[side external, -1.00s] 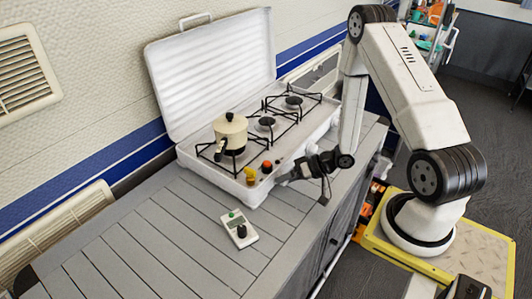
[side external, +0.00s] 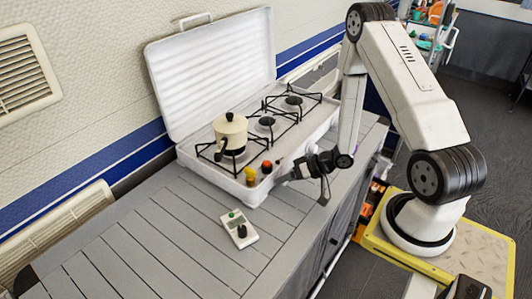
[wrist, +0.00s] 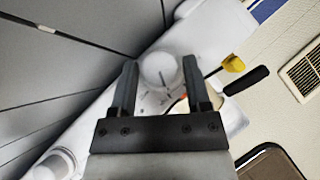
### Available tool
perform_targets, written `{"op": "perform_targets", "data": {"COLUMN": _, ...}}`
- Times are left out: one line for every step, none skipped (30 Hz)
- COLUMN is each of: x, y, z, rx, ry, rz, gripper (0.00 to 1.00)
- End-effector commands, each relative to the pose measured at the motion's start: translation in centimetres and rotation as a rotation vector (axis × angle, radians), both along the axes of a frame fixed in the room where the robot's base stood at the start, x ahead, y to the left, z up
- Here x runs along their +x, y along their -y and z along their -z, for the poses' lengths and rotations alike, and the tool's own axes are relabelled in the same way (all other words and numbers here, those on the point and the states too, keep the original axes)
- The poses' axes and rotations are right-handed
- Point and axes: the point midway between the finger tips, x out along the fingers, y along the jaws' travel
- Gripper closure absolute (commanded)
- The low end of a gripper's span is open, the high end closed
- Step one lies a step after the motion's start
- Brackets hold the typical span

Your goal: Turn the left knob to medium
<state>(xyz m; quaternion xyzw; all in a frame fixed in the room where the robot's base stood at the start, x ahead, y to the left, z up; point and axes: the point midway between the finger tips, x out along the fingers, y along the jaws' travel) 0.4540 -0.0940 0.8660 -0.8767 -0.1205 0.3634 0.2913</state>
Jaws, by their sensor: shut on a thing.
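The white camping stove (side external: 212,184) stands on the grey counter with its lid up. In the wrist view, the left knob (wrist: 157,71) is round and white, with a thin dark mark on its face. It sits between the two fingers of my gripper (wrist: 160,64), which is shut on it. In the side view, my gripper (side external: 287,174) is at the stove's front, and the arm hides the knob there. A second white knob (wrist: 60,162) shows at the lower left of the wrist view. I cannot read the setting.
A cream pot (side external: 230,133) with a black handle stands on the left burner. Small yellow (side external: 250,174) and red-topped (side external: 267,167) items are close to my gripper, at the stove's front. A white timer-like device (side external: 238,229) lies on the otherwise clear front counter.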

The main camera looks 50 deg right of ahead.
Motion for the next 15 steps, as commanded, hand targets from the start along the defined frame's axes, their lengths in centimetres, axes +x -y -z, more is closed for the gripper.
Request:
{"op": "perform_targets", "data": {"x": 0.02, "y": -0.03, "z": -0.09, "rx": -0.018, "ry": 0.000, "rz": -0.001, "gripper": 0.97}}
{"op": "perform_targets", "data": {"x": 0.03, "y": -0.04, "z": -0.08, "rx": -0.031, "ry": 0.000, "rz": 0.000, "gripper": 0.97}}
{"op": "perform_targets", "data": {"x": 0.04, "y": -0.07, "z": -0.09, "rx": -0.048, "ry": 0.000, "rz": 0.000, "gripper": 0.97}}
{"op": "perform_targets", "data": {"x": 0.05, "y": -0.07, "z": -0.11, "rx": -0.063, "ry": 0.001, "rz": 0.000, "gripper": 0.97}}
{"op": "perform_targets", "data": {"x": 0.04, "y": -0.09, "z": -0.12, "rx": -0.078, "ry": 0.001, "rz": 0.000, "gripper": 0.97}}
{"op": "perform_targets", "data": {"x": 0.04, "y": -0.12, "z": -0.14, "rx": -0.100, "ry": 0.000, "rz": -0.001, "gripper": 0.97}}
{"op": "perform_targets", "data": {"x": 0.04, "y": -0.13, "z": -0.15, "rx": -0.117, "ry": 0.001, "rz": -0.001, "gripper": 0.97}}
{"op": "perform_targets", "data": {"x": 0.05, "y": -0.16, "z": -0.17, "rx": -0.136, "ry": 0.001, "rz": -0.001, "gripper": 0.97}}
{"op": "perform_targets", "data": {"x": 0.06, "y": -0.17, "z": -0.17, "rx": -0.159, "ry": 0.001, "rz": 0.000, "gripper": 0.97}}
{"op": "perform_targets", "data": {"x": 0.05, "y": -0.19, "z": -0.18, "rx": -0.178, "ry": 0.001, "rz": 0.001, "gripper": 0.97}}
{"op": "perform_targets", "data": {"x": 0.04, "y": -0.24, "z": -0.19, "rx": -0.198, "ry": 0.001, "rz": -0.001, "gripper": 0.97}}
{"op": "perform_targets", "data": {"x": 0.04, "y": -0.27, "z": -0.19, "rx": -0.224, "ry": 0.001, "rz": -0.002, "gripper": 0.97}}
{"op": "perform_targets", "data": {"x": 0.05, "y": -0.27, "z": -0.21, "rx": -0.245, "ry": 0.001, "rz": -0.001, "gripper": 0.97}}
{"op": "perform_targets", "data": {"x": 0.06, "y": -0.28, "z": -0.22, "rx": -0.264, "ry": 0.001, "rz": -0.001, "gripper": 0.97}}
{"op": "perform_targets", "data": {"x": 0.06, "y": -0.33, "z": -0.23, "rx": -0.292, "ry": 0.001, "rz": -0.002, "gripper": 0.97}}
